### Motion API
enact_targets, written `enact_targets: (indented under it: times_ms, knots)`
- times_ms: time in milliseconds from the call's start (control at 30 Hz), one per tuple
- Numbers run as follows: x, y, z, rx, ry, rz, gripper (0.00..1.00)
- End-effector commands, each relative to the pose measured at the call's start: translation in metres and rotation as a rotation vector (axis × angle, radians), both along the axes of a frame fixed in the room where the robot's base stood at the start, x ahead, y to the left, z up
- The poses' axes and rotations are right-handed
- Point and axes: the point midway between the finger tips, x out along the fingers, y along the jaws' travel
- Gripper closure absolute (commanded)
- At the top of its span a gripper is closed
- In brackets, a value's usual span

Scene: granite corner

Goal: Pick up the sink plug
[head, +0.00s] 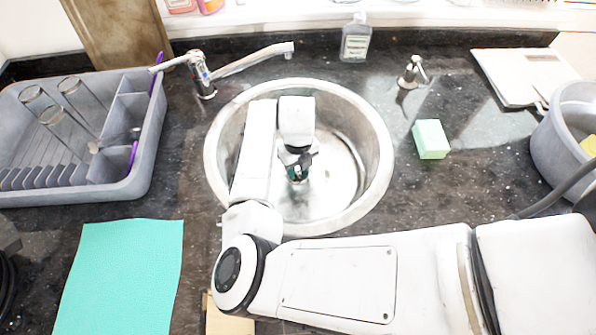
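The round steel sink (378,170) is set in the dark speckled counter in the middle of the head view. My white arm crosses its left side and reaches down into the bowl. My gripper (297,173) is dark and small, pointing down low over the sink floor, left of the bowl's middle. Its fingertips are too small to tell open from shut. I cannot make out the sink plug for certain. A small dark greenish patch shows at the fingertips, but I cannot tell whether it is the plug or part of my gripper.
A chrome tap (205,80) stands behind the sink, its spout swung right. A grey dish rack (150,150) with glasses is at left, a turquoise cloth (120,275) in front. A green sponge (431,140), soap bottle (355,42), small dispenser (412,74) and grey tub (553,145) are right.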

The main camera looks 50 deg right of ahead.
Motion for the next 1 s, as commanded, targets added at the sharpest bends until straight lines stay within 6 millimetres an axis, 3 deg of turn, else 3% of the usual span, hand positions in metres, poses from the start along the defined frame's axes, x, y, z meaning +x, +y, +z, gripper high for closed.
enact_targets:
  times_ms: [300,700,1000]
  knots:
    - [0.0000,-0.0002,-0.0060,0.000,-0.001,-0.001,0.61]
    - [0.0001,-0.0002,-0.0056,0.000,-0.001,-0.001,0.99]
    - [0.0002,-0.0002,-0.0052,0.000,-0.001,-0.001,1.00]
